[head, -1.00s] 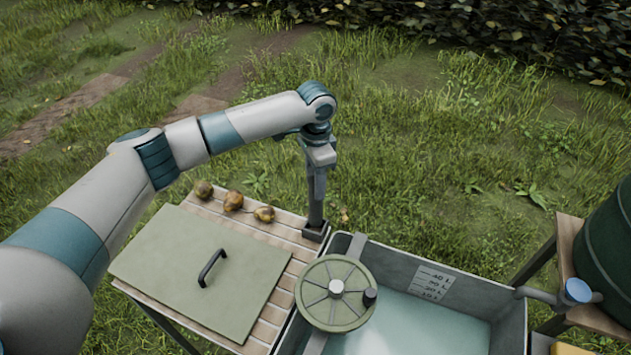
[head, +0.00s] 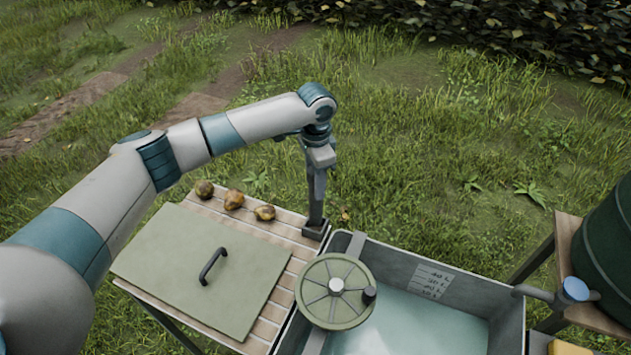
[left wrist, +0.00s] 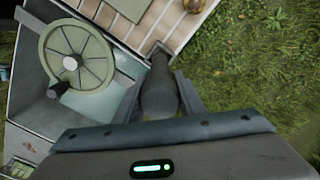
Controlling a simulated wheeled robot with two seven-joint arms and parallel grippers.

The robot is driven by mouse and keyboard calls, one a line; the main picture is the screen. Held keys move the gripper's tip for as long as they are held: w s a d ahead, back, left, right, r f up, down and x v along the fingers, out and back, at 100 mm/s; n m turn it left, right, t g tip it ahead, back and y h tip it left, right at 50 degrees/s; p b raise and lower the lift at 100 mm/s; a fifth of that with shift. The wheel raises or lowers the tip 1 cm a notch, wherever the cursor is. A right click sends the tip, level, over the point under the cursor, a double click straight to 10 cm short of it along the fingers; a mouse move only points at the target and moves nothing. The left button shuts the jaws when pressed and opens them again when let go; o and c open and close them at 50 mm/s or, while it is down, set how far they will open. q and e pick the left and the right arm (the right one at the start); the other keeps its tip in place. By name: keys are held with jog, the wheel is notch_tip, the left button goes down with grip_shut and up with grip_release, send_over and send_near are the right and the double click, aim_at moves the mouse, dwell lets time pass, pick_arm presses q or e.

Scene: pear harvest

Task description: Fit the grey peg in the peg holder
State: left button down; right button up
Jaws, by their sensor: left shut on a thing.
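The grey peg (head: 316,208) stands upright at the right back corner of the slatted table. My left gripper (head: 317,178) is shut on its upper part and points straight down. The peg's lower end meets the dark square peg holder (head: 314,232) on the table. I cannot tell how deep it sits in it. In the left wrist view, the peg (left wrist: 158,88) lies between the two fingers of my left gripper (left wrist: 160,100), and its far end reaches the holder (left wrist: 158,48). My right gripper is not in view.
A green lid (head: 180,265) with a black handle lies on the slatted table (head: 272,312). Several brown-yellow pears (head: 233,201) lie at its back edge. A grey water tub (head: 505,320) with a green handwheel (head: 318,305) stands right of the table. A dark green barrel (head: 608,245) is far right.

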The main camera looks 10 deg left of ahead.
pick_arm(q)
jog(key=shift+f, duration=1.15)
dwell(0.4)
jog(key=shift+f, duration=0.65)
dwell(0.4)
jog(key=shift+f, duration=0.5)
dwell(0.3)
jog(key=c, duration=0.6)
grip_release()
